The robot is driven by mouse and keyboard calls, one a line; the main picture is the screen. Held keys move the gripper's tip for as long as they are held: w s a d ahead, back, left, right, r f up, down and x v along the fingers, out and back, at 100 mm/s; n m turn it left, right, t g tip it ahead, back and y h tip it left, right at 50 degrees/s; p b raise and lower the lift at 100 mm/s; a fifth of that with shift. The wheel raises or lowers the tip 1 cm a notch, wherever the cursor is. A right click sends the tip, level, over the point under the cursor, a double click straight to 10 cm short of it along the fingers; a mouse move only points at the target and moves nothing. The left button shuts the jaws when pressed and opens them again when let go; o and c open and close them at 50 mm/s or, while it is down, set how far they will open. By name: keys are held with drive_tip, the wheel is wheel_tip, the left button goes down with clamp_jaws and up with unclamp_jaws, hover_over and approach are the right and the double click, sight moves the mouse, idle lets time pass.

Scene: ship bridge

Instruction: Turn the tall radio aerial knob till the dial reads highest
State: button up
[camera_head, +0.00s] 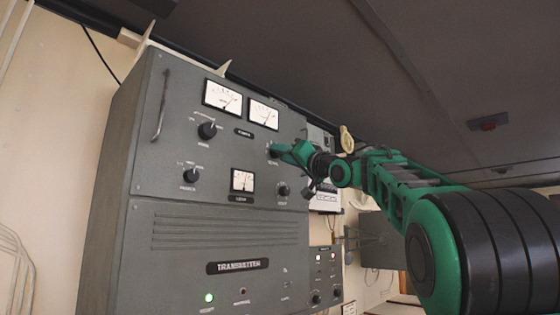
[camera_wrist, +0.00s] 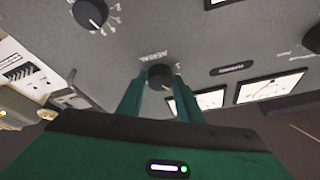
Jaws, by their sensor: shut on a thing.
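The tall grey radio cabinet (camera_head: 160,210) carries a plate reading TRANSMITTER. My gripper (camera_head: 277,150) reaches in from the right to its upper panel. In the wrist view, its two green fingers are shut on a round black knob (camera_wrist: 160,77), one finger on each side. Two white dials, the left one (camera_head: 222,97) and the right one (camera_head: 263,113), sit above and left of my gripper. A smaller dial (camera_head: 242,180) sits lower. Their exact readings are too small to tell.
Other black knobs stand nearby: upper left (camera_head: 207,130), lower left (camera_head: 190,175) and below my gripper (camera_head: 283,189). A metal handle (camera_head: 161,105) sticks out at the left. A smaller control box (camera_head: 324,272) adjoins at the lower right. The ceiling is close above.

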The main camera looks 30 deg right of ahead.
drive_tip(key=shift+a+m+h, duration=0.1)
drive_tip(key=shift+m+h, duration=0.5)
drive_tip(key=shift+m, duration=0.6)
drive_tip(key=o, duration=1)
drive_tip(key=shift+o, duration=0.2)
drive_tip(key=a+v, duration=0.1)
drive_tip(key=v, duration=0.9)
drive_tip(key=shift+s+d+f, duration=0.15)
drive_tip(key=shift+s+d, duration=0.2)
drive_tip(key=shift+d, duration=0.1)
